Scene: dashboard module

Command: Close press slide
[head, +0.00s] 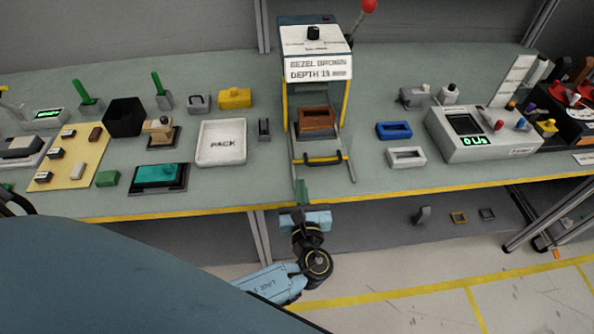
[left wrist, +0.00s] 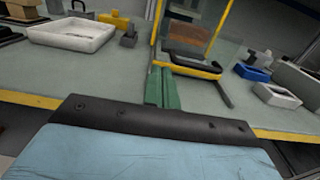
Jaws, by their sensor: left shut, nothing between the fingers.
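The press (head: 314,40) stands at the back middle of the bench, with a white top, a red-knobbed lever and a sign reading "BEZEL BROWN DEPTH 13". Its slide (head: 322,170) is pulled out toward the bench's front edge, with a dark handle (head: 323,159) across it. A brown bezel (head: 317,118) sits in the press behind the handle. My left gripper (head: 301,193) is shut and empty, its green fingers at the front edge, just in front of the slide's left rail. In the left wrist view, the fingers (left wrist: 162,88) point at the handle (left wrist: 192,64), apart from it. My right gripper is not in view.
Left of the press are a white PACK tray (head: 222,143) and a small dark block (head: 264,129). Right of it lie a blue bezel (head: 394,131), a white bezel (head: 406,157) and a grey device with a green display (head: 478,135). The bench front beside the slide is clear.

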